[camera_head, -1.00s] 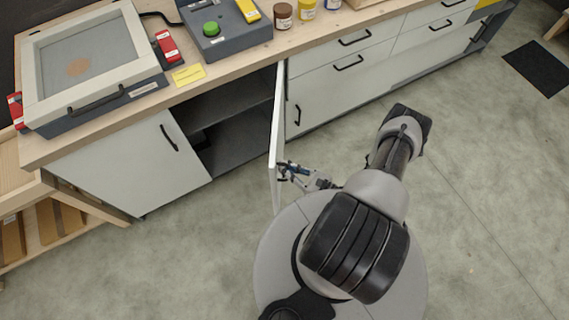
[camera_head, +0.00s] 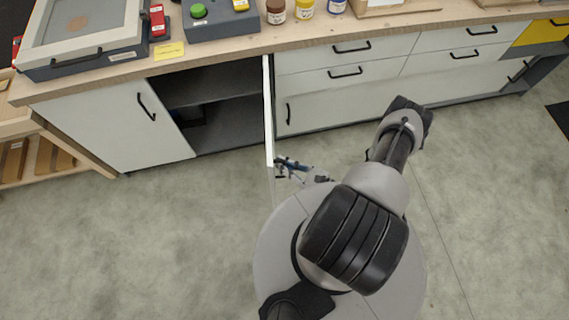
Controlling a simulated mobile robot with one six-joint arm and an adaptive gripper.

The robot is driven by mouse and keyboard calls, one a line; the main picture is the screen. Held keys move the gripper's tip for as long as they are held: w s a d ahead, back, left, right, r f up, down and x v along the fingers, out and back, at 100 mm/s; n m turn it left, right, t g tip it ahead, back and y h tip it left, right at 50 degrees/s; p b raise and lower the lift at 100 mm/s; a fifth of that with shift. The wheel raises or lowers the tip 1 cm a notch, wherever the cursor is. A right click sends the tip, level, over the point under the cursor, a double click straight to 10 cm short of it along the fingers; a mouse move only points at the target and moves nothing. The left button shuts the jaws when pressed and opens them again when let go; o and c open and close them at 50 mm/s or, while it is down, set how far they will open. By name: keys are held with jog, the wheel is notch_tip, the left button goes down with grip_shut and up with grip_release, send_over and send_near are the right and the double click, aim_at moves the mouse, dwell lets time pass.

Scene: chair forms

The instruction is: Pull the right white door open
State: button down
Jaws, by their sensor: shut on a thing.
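The right white door (camera_head: 269,125) stands swung out from the cabinet, seen nearly edge-on, about square to the cabinet front. Its hinge side is at the right of the dark open compartment (camera_head: 222,110). My gripper (camera_head: 281,168) is at the outer face of the door near its free end, shut on what seems to be the door's handle. The handle is too small and covered to make out. The left white door (camera_head: 112,130), with a black handle (camera_head: 147,107), is shut.
White drawers (camera_head: 370,58) and a lower white front with a black upright handle (camera_head: 289,113) lie right of the open door. The wooden counter (camera_head: 230,47) carries a grey box and jars. Floor (camera_head: 150,240) left of the door is clear.

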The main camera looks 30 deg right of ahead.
jog(key=shift+s+a+f, duration=0.1)
jog(key=shift+s+a, duration=0.05)
jog(key=shift+s, duration=0.1)
jog(key=c, duration=2)
grip_release()
jog(key=v, duration=1.2)
